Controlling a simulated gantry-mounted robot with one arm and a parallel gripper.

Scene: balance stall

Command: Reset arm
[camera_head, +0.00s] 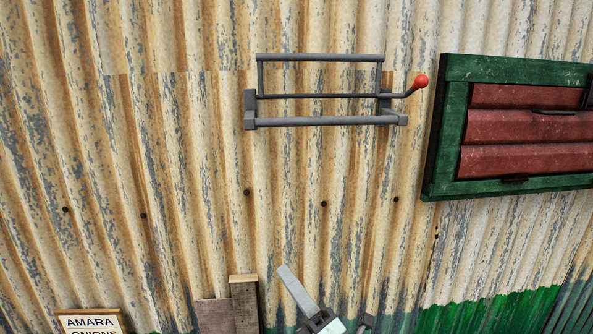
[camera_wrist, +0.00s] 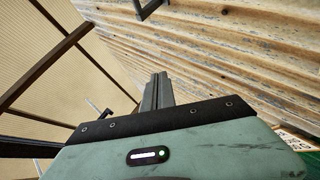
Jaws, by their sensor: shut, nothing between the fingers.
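My gripper (camera_wrist: 158,80) is shut and empty; its two dark fingers lie together in the wrist view, beyond the pale green wrist housing. In the head view my gripper (camera_head: 284,271) shows as a grey bar at the bottom middle, pointing up and left, in front of the corrugated wall. A grey metal frame (camera_head: 320,121) with several horizontal bars is on the wall, well above my gripper and apart from it. A bent lever with a red ball (camera_head: 420,82) sticks out at the frame's right end.
A green-framed red shutter (camera_head: 446,140) is on the wall at the right. A wooden post (camera_head: 244,300) stands just left of my gripper, and a sign (camera_head: 90,322) reading "AMARA ONIONS" is at bottom left. The wall between gripper and frame looks clear, with small dark bolts.

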